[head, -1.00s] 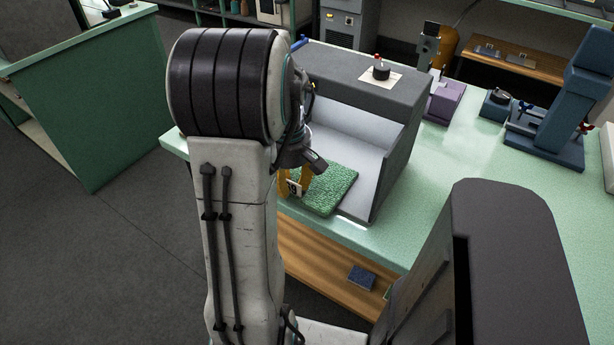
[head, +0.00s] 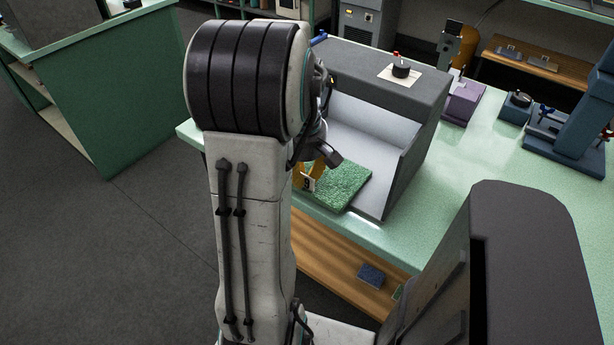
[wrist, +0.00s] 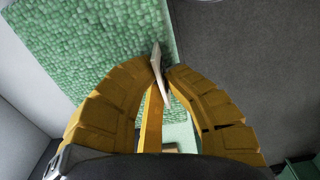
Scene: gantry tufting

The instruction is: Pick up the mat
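The mat (head: 342,187) is a green, nubbly tufted square. It sits at the open front of a grey booth on the bench, and it fills the upper left of the wrist view (wrist: 100,45). A white tag (head: 308,184) with a dark mark stands at its near left edge. My gripper (wrist: 164,68) has yellow curved fingers, closed together on the white tag beside the mat's edge. In the head view my gripper (head: 309,175) is partly hidden behind my arm. I cannot tell whether the mat is lifted off the surface.
The grey booth (head: 411,148) has side walls close to the mat and a knob (head: 400,70) on top. The green bench (head: 462,185) carries a purple device (head: 463,103) and a blue press (head: 575,130) farther right. A wooden shelf (head: 335,262) lies below. Open floor is at left.

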